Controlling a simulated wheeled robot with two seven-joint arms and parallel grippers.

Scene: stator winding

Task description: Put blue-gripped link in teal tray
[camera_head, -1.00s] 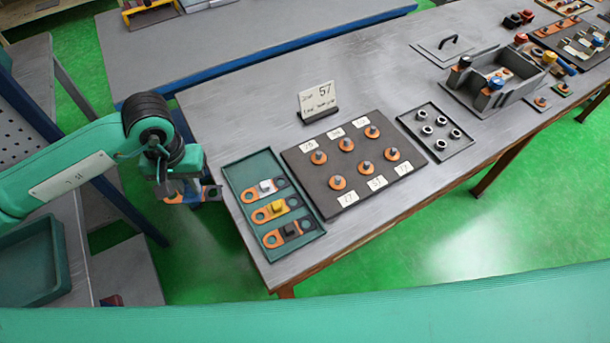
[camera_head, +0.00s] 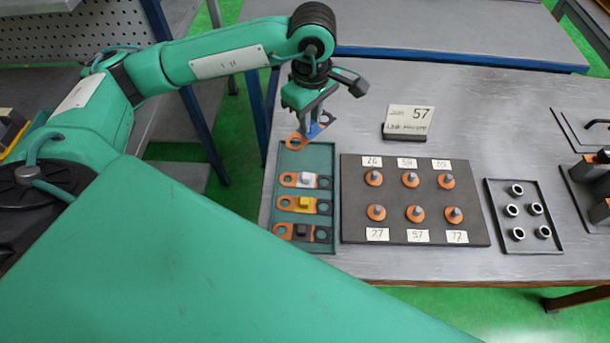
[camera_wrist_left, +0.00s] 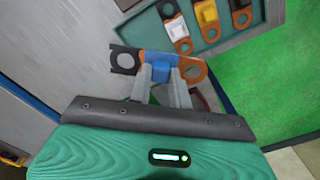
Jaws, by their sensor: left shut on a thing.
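My left gripper (camera_head: 312,122) is shut on the blue grip of an orange and dark link (camera_head: 295,142), which it holds above the far end of the teal tray (camera_head: 328,165). In the left wrist view the blue-gripped link (camera_wrist_left: 190,70) sits between the fingertips (camera_wrist_left: 161,78). The tray holds three other links in a column: white-gripped (camera_head: 307,179), yellow-gripped (camera_head: 304,204) and black-gripped (camera_head: 303,231). The tray's far end looks bare below the held link. My right gripper is not in view.
A dark board (camera_head: 350,230) with several orange-based pegs and number labels lies right of the tray. A sign reading 57 (camera_head: 408,121) stands behind it. A small tray of rings (camera_head: 492,190) is farther right.

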